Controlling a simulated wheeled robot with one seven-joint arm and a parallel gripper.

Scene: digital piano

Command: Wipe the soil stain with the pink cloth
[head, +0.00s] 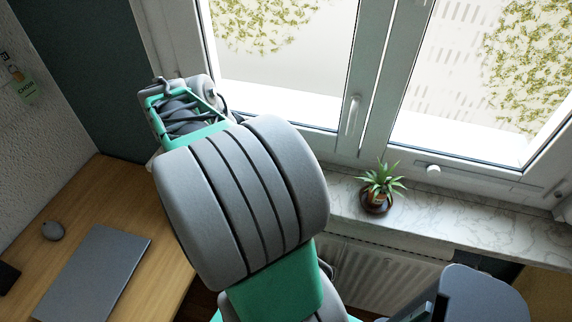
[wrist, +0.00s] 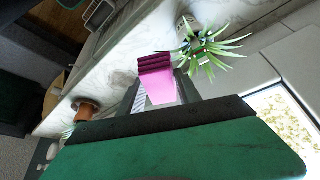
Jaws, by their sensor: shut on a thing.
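The pink cloth (wrist: 157,86) shows in the wrist view as a folded magenta piece. My gripper (wrist: 162,78) is shut on it, with a dark finger on either side. The cloth's far, darker edge sticks out past the fingertips, over or close to the pale marble sill (wrist: 122,58); I cannot tell whether it touches. In the head view my arm hides the gripper and the cloth. I cannot make out the soil stain in either view.
A spiky green plant (wrist: 206,50) is close beside the cloth in the wrist view. A brown pot (wrist: 87,109) stands farther along the sill. The head view shows a potted plant (head: 377,190) on the sill, a window handle (head: 353,115) and a desk with a closed laptop (head: 92,273).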

